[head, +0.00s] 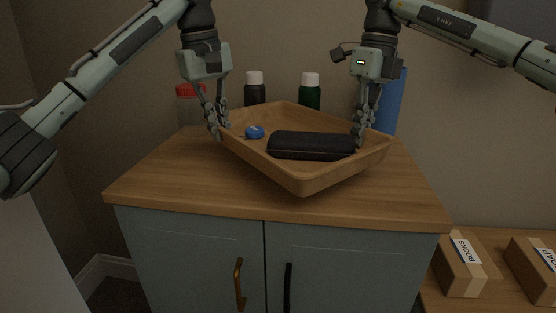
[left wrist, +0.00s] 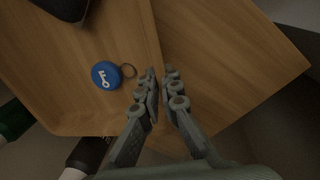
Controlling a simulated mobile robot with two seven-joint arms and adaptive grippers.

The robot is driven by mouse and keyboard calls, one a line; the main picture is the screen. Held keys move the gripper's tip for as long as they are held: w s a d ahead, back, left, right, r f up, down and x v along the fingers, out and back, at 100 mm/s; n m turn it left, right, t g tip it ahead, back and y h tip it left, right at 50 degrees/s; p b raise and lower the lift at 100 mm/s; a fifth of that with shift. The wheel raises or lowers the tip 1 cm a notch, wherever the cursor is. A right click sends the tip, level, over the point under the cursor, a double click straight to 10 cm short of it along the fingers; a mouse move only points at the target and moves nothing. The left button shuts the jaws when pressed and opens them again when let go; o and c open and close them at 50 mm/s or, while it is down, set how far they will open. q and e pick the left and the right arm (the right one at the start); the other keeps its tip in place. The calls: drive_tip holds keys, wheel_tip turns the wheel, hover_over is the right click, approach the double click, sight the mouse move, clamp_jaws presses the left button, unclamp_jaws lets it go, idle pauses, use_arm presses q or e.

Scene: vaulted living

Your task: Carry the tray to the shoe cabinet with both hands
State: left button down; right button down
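The wooden tray (head: 303,182) is at the top of a cabinet (head: 185,188) with a wooden top and grey-blue doors. It sits diagonally, one corner toward me; I cannot tell whether it touches the top. It holds a black case (head: 310,146) and a round blue key tag (head: 255,132), also in the left wrist view (left wrist: 105,75). My left gripper (head: 217,132) is closed on the tray's left wall, the fingers on either side of the rim in the left wrist view (left wrist: 160,75). My right gripper (head: 360,140) is at the wall near the right corner, its fingers close together and partly hiding the rim.
Behind the tray stand a dark bottle (head: 255,90), a green bottle (head: 310,94), a red-lidded jar (head: 188,100) and a tall blue object (head: 394,100). A lower wooden surface at the right bears cardboard boxes (head: 462,268). The cabinet top's left front is clear.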

use_arm(q)
drive_tip(key=shift+f, duration=0.15)
use_arm(e)
drive_tip(key=shift+f, duration=0.15)
